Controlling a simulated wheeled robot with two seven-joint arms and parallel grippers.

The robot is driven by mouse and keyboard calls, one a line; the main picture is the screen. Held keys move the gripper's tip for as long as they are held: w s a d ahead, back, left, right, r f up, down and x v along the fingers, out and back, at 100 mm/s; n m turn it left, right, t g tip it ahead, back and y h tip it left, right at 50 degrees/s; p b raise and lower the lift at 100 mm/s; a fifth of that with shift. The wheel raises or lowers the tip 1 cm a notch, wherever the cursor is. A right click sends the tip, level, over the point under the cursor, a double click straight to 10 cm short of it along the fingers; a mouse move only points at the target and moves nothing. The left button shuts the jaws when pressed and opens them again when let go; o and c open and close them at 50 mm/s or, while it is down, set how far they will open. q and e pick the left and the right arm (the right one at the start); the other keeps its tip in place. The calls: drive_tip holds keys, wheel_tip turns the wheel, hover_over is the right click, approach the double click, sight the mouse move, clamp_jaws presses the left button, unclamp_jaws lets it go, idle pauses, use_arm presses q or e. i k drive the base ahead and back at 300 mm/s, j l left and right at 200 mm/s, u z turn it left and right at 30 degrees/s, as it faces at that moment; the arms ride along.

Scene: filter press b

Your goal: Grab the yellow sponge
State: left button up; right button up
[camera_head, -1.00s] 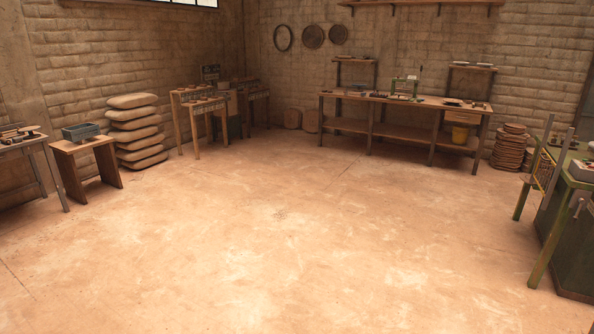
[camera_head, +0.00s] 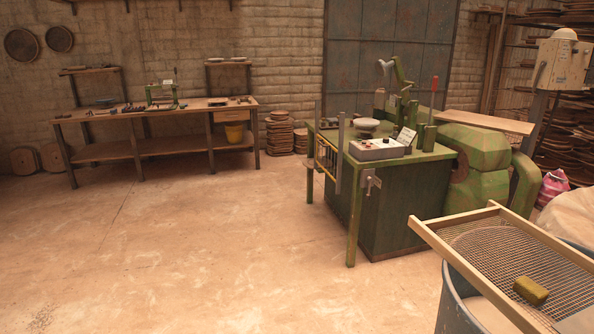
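A small yellow sponge (camera_head: 530,290) lies on a wood-framed wire mesh screen (camera_head: 575,285) at the lower right of the head view. The screen rests over the top of a large grey-blue drum (camera_head: 455,300), which the bottom edge of the picture cuts off. Neither of my grippers shows in the view.
A green machine bench (camera_head: 385,215) with a control box (camera_head: 380,148) stands right of centre, behind the screen. The floor (camera_head: 190,250) at left and centre is clear.

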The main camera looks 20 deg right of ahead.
sight(532, 292)
drive_tip(key=i+z, duration=0.7)
drive_tip(key=z, duration=0.2)
drive_tip(key=i+j+z, duration=0.3)
drive_tip(key=z, duration=0.2)
drive_tip(key=i+j+z, duration=0.3)
drive_tip(key=z, duration=0.15)
